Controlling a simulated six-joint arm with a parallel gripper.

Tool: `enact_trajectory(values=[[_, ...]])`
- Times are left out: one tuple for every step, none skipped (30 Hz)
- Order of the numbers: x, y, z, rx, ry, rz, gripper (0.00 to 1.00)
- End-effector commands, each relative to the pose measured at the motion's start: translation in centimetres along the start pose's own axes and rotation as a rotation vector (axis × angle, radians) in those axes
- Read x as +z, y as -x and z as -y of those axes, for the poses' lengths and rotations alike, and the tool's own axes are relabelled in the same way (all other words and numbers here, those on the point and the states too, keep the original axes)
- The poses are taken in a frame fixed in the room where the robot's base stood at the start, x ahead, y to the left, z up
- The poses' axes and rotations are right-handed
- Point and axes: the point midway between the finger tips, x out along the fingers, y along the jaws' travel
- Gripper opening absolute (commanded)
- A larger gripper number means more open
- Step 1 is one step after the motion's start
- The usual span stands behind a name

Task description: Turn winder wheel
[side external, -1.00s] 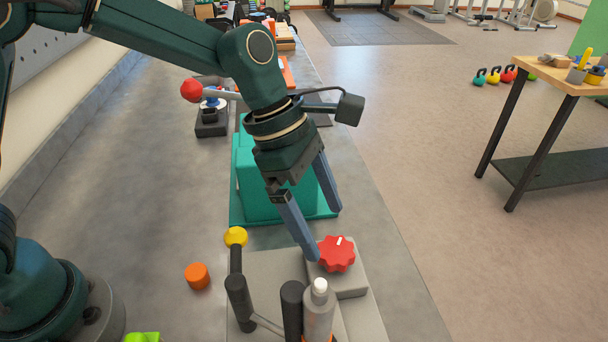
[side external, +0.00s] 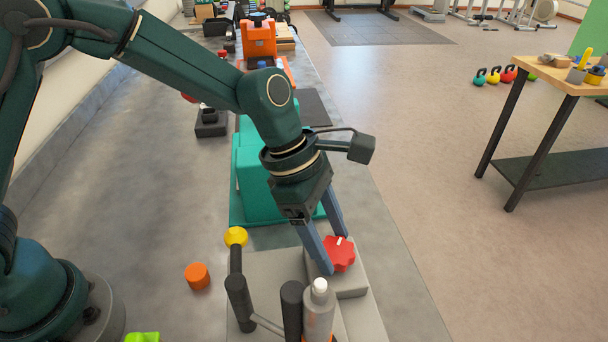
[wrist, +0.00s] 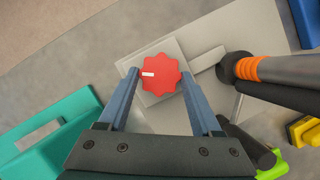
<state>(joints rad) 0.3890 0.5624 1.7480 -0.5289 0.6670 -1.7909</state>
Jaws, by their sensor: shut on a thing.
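The winder wheel (side external: 344,255) is a red, lobed knob with a white mark, on a grey block (side external: 350,282). In the wrist view the wheel (wrist: 161,74) sits between my two blue-grey fingers, its white mark pointing left. My gripper (side external: 336,252) reaches down over the wheel from above, with one finger on each side. My gripper (wrist: 160,88) is shut on the wheel, though small gaps at the fingertips are hard to judge. Part of the wheel is hidden behind the near finger in the side view.
A grey bottle (side external: 319,312) and dark upright posts (side external: 291,305) stand close in front of the wheel. A teal case (side external: 258,190) lies behind. An orange cylinder (side external: 197,276) and a yellow piece (side external: 236,236) are to the left. Bare platform lies further left.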

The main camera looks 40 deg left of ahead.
Motion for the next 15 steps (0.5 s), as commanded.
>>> enact_trajectory(values=[[0.0,0.04,0.02,-0.003,-0.003,0.0,0.1],[0.01,0.04,0.02,-0.004,-0.006,0.0,0.1],[0.01,0.04,0.01,-0.006,-0.012,0.0,0.1],[0.02,0.04,-0.01,-0.008,-0.017,0.0,0.1],[0.03,0.05,-0.04,-0.011,-0.023,0.001,0.1],[0.04,0.05,-0.07,-0.015,-0.036,0.001,0.1],[0.04,0.06,-0.07,-0.02,-0.046,0.001,0.1],[0.04,0.06,-0.07,-0.025,-0.057,0.001,0.1],[0.05,0.06,-0.13,-0.032,-0.077,0.001,0.1],[0.05,0.05,-0.16,-0.039,-0.092,0.001,0.1],[0.04,0.04,-0.17,-0.047,-0.109,0.001,0.1],[0.06,0.04,-0.23,-0.056,-0.135,0.001,0.1],[0.06,0.05,-0.25,-0.065,-0.155,0.001,0.1],[0.07,0.05,-0.28,-0.074,-0.178,0.002,0.1],[0.07,0.02,-0.31,-0.087,-0.209,0.002,0.1]])
